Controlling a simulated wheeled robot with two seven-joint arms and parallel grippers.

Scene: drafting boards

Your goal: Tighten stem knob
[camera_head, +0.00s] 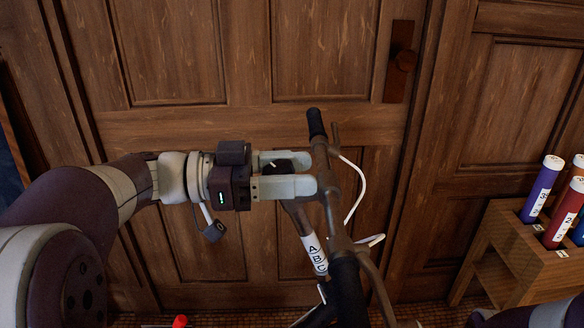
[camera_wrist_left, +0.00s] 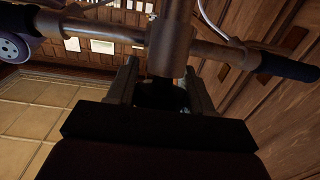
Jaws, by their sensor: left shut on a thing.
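The bicycle's brown handlebar (camera_head: 327,195) runs from front to back, with a black grip (camera_head: 316,122) at its far end and another (camera_head: 346,285) at its near end. My left gripper (camera_head: 297,173) reaches in from the left, with its two pale fingers beside the middle of the bar. It is shut on a small dark stem knob, mostly hidden by the fingers. In the left wrist view the dark knob (camera_wrist_left: 160,95) sits between the fingers, just below the brown stem (camera_wrist_left: 168,45). My right gripper is out of view.
A brown wooden door (camera_head: 200,50) with a dark handle (camera_head: 402,62) stands behind the bicycle. A wooden rack (camera_head: 515,255) with several coloured tubes stands at the right. A frame tube with an ABC label (camera_head: 314,254) slopes down below the handlebar.

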